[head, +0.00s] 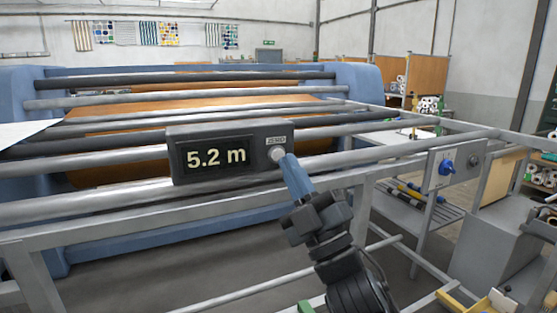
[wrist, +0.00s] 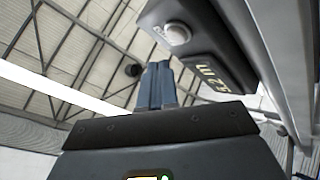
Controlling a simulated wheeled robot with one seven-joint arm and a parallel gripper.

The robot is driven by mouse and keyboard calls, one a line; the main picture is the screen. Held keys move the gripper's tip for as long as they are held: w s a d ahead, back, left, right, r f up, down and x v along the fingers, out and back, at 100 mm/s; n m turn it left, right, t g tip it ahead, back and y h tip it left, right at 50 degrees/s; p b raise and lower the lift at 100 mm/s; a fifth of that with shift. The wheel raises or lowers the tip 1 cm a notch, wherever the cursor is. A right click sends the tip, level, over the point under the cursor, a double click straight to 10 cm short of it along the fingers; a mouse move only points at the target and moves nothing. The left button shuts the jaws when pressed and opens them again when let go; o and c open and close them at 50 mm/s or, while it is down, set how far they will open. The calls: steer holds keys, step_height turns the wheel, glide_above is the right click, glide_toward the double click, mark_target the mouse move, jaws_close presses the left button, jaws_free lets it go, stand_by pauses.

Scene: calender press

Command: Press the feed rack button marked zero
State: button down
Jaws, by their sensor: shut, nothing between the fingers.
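The counter box (head: 215,131) is a dark grey unit mounted on the feed rack's front bars, and its display (head: 216,158) reads 5.2 m. The zero button (head: 277,154) is a round pale button at the right end of its face, below a small label. It also shows in the wrist view (wrist: 178,34). My gripper (head: 287,160) is shut and empty, its blue fingers pointing up at the button. In the head view the fingertips overlap the button's lower right edge. In the wrist view they appear slightly apart from it.
Long metal rollers (head: 90,200) cross the rack in front of the blue calender press (head: 355,85). A plate with a blue knob (head: 446,168) is on the rack's right side. A grey cabinet (head: 490,245) stands at the lower right.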

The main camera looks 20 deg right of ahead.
steer(key=shift+w, duration=0.6)
steer(key=shift+w, duration=0.15)
stand_by(1.6)
steer(key=shift+w, duration=0.3)
steer(key=shift+w+b, duration=0.35)
stand_by(0.6)
stand_by(0.3)
steer(key=shift+s+p, duration=0.3)
steer(key=shift+s, duration=0.5)
steer(key=s+p, duration=0.1)
steer(key=s, duration=0.4)
